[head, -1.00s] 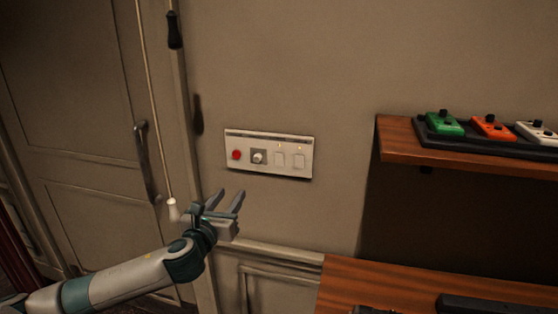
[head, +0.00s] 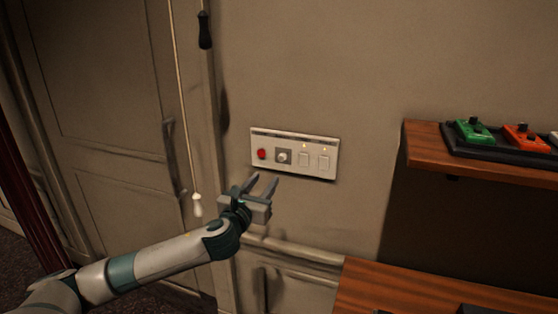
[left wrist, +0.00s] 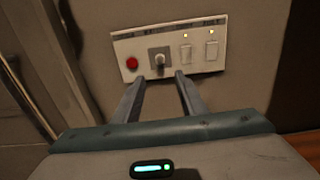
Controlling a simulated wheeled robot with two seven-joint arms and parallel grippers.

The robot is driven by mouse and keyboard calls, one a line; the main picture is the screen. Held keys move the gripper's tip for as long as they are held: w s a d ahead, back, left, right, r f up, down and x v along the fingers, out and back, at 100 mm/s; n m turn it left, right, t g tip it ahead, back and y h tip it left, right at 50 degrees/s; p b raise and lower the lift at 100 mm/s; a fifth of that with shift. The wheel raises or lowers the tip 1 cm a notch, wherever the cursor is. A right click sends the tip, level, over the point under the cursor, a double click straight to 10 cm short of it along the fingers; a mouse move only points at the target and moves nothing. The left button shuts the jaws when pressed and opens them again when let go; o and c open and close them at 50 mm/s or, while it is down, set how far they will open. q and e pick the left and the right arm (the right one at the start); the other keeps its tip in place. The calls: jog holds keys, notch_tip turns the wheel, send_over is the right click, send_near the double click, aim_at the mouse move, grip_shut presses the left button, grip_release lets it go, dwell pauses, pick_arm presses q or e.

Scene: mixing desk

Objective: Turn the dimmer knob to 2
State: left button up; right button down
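The dimmer knob (head: 283,156) is a small pale knob on a grey square, set in a white wall panel (head: 293,171). It also shows in the left wrist view (left wrist: 159,60), above and between my fingertips. A red button (head: 262,154) is to its left and two rocker switches (head: 313,160) with small lit lamps are to its right. My left gripper (head: 262,184) is open and empty, just below the panel and apart from the knob. In the left wrist view its two fingers (left wrist: 158,82) point toward the panel. My right gripper is not in view.
A pull cord with a white end (head: 197,205) hangs left of my left gripper, by a door (head: 100,130). A wooden shelf (head: 430,155) with coloured pedals is at the right. A wooden desk (head: 380,290) is at the lower right.

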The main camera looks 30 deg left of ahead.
aim_at(281, 159)
pick_arm(q)
jog(key=p+x, duration=0.3)
jog(key=x, duration=0.8)
jog(key=shift+w+r, duration=0.1)
jog(key=shift+w, duration=0.2)
jog(key=shift+w+a+p, duration=0.2)
jog(key=shift+w+p, duration=0.15)
jog(key=shift+w, duration=0.35)
jog(key=shift+c, duration=0.3)
grip_shut()
